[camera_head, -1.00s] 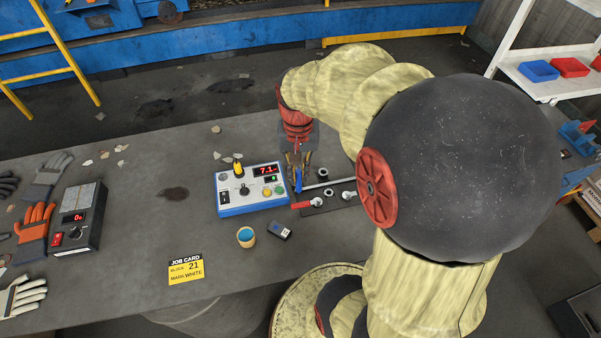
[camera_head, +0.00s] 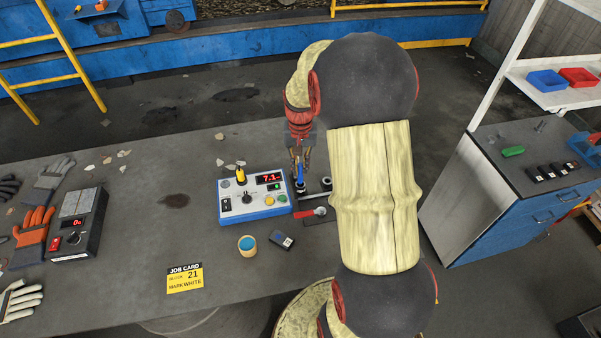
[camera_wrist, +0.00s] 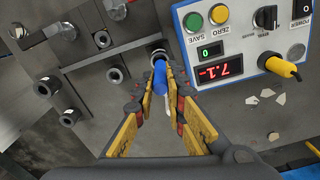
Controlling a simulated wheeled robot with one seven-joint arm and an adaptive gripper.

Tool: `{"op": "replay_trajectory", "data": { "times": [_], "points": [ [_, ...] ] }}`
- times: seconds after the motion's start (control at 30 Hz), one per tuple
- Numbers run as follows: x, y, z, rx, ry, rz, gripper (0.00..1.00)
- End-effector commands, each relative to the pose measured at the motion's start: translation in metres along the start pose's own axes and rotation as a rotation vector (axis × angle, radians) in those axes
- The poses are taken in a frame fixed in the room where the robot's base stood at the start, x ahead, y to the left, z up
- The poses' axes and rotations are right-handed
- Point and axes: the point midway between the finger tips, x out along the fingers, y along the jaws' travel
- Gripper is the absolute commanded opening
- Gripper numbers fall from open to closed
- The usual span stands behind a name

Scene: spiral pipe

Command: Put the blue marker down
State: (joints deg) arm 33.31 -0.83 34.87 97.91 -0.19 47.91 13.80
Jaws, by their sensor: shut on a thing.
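My gripper (camera_head: 299,158) points down at the table behind the right end of the blue and white meter box (camera_head: 252,193). It is shut on the blue marker (camera_head: 300,174), which stands roughly upright between the fingers. The wrist view shows the marker (camera_wrist: 160,78) between the yellow-padded fingers (camera_wrist: 162,92). The marker's far end is at a round metal socket (camera_wrist: 158,56); I cannot tell whether it is inside it or just above. Part of the marker is hidden by the fingers.
A dark fixture plate (camera_wrist: 88,60) with several metal sockets lies beside the meter box, whose yellow plug (camera_wrist: 284,67) sticks out. A small cup with blue contents (camera_head: 247,244), a dark block (camera_head: 282,240) and a yellow job card (camera_head: 185,278) lie in front. The table's middle left is mostly clear.

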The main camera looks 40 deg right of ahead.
Motion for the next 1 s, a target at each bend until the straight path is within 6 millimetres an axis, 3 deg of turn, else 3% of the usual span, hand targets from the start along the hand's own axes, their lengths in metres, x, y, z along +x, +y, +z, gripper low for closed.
{"op": "replay_trajectory", "data": {
  "times": [0.13, 0.57, 0.6, 0.87, 1.0],
  "points": [
    [0.025, 0.0, 0.003, 0.0, -0.006, 0.001, 0.0],
    [0.031, 0.0, 0.002, 0.0, -0.003, 0.001, 0.0],
    [0.03, 0.0, 0.002, 0.0, -0.003, 0.001, 0.15],
    [0.029, 0.0, 0.002, 0.0, -0.003, 0.001, 0.29],
    [0.029, 0.0, 0.002, 0.0, -0.003, 0.001, 0.31]
  ]
}}
